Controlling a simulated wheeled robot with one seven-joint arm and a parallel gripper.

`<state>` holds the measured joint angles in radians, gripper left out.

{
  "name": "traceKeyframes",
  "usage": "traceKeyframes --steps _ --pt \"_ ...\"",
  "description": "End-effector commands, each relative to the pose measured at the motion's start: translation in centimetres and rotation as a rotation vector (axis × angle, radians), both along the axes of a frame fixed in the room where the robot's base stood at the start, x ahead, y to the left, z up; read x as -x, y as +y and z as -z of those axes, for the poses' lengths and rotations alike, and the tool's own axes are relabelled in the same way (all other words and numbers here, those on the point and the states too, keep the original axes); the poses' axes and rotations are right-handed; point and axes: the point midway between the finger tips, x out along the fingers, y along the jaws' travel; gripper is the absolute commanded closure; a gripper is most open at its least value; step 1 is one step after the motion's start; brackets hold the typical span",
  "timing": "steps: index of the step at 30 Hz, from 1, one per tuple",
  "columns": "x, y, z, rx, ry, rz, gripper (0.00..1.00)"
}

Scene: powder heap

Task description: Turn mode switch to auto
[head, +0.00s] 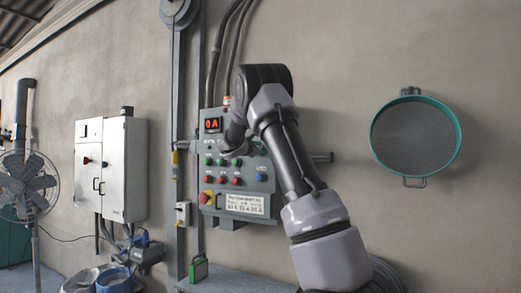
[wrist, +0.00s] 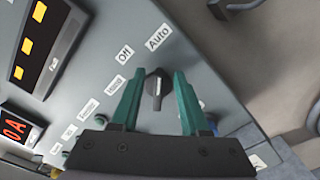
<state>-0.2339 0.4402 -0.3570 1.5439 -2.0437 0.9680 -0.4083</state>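The mode switch is a dark round knob (wrist: 157,82) on a grey control panel (wrist: 100,20) in the wrist view. Its white mark shows on the grip, but I cannot tell which label it points at. The labels "Off" (wrist: 124,53) and "Auto" (wrist: 158,37) are beside it. My gripper (wrist: 159,79) is open, its two green fingers on either side of the knob with visible gaps. Whether the fingertips reach around the knob in depth is unclear. In the head view my arm covers the knob and part of the panel (head: 262,188).
The panel bears a red display (head: 213,125), green and red buttons, and a red knob on yellow (head: 206,198). A white cabinet (head: 124,170) and a fan (head: 28,185) are left; a green-rimmed sieve (head: 458,140) hangs right. Bare wall lies between panel and sieve.

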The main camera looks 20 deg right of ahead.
Motion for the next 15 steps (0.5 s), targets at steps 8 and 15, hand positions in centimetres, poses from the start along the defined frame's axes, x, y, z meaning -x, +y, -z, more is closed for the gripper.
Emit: traceKeyframes --steps 8,15 --pt "0.8 1.1 -0.1 -0.001 -0.001 -0.001 0.55" --pt "3.8 4.9 -0.1 -0.001 -0.001 -0.004 0.55"
